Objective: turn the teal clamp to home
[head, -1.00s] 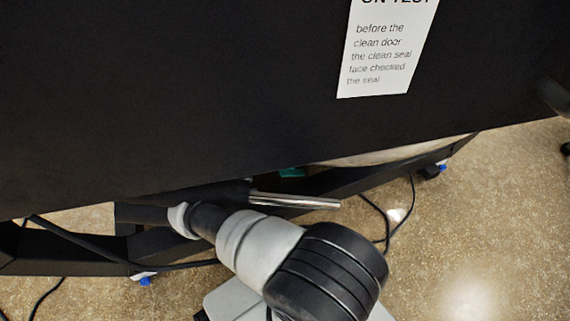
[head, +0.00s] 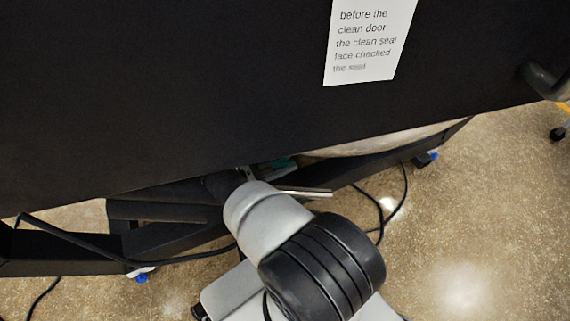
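A small part of the teal clamp (head: 283,163) shows in the head view, in the shadow just under the lower edge of the large black panel (head: 180,90). The panel hides the rest of it, so I cannot tell how it is turned. My arm, with grey and black links, reaches from the bottom of the view up to the area left of the teal part. My gripper is not in view; the panel and my own arm cover that area. I cannot tell whether it touches the clamp.
A shiny metal bar (head: 306,191) sticks out right of my arm, below the clamp. A black frame (head: 175,236) on casters runs underneath. Dark cables (head: 381,225) hang to the floor. A printed notice (head: 368,42) is on the panel. Open floor (head: 480,230) lies at right.

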